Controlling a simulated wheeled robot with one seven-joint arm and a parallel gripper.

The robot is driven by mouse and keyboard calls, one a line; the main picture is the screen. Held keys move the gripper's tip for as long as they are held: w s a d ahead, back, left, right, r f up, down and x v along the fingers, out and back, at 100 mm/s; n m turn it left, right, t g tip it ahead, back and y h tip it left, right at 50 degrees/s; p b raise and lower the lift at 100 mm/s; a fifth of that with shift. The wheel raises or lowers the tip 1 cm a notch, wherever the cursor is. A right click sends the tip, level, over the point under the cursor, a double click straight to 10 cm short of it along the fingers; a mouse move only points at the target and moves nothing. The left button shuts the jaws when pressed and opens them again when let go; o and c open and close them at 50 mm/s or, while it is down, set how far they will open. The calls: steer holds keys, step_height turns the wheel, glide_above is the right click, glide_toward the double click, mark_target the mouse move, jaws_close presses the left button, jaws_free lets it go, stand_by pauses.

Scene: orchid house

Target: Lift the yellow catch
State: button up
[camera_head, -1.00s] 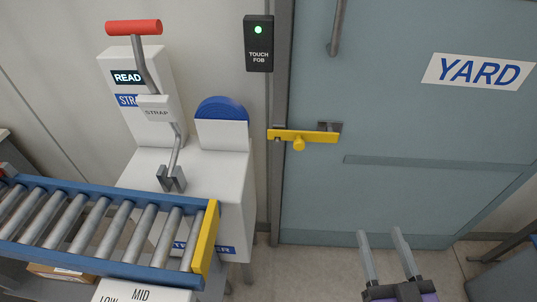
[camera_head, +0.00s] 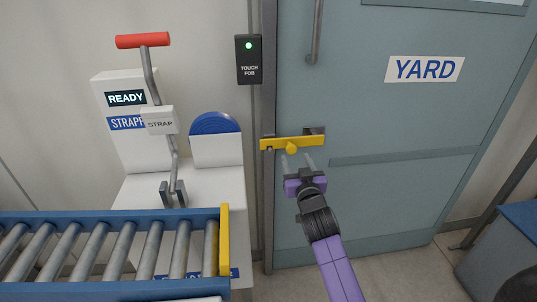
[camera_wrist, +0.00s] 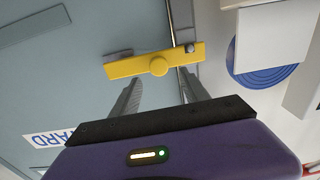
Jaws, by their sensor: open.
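The yellow catch (camera_head: 292,143) is a flat bar with a round knob, lying nearly level across the edge of the blue-grey door (camera_head: 400,125) and its frame. My gripper (camera_head: 298,160) is open and empty just below the catch, its two grey fingers pointing up toward the knob. In the wrist view the catch (camera_wrist: 155,60) lies beyond the fingertips, with the knob roughly between the lines of the open fingers (camera_wrist: 160,88). A gap shows between the fingertips and the catch there.
A black fob reader (camera_head: 249,60) with a green light is on the wall left of the door. A strapping machine (camera_head: 190,195) with a red-handled lever and a roller conveyor (camera_head: 110,250) stand at the left. A dark bin (camera_head: 510,245) is at the right.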

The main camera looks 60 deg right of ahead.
mark_target(292, 150)
steer(key=shift+w+d, duration=0.3)
steer(key=shift+d, duration=0.05)
steer(key=x, duration=0.6)
steer(key=shift+w+d+f, duration=0.1)
steer(key=shift+w+d, duration=0.15)
steer(key=shift+d, duration=0.1)
jaws_close()
stand_by(1.0)
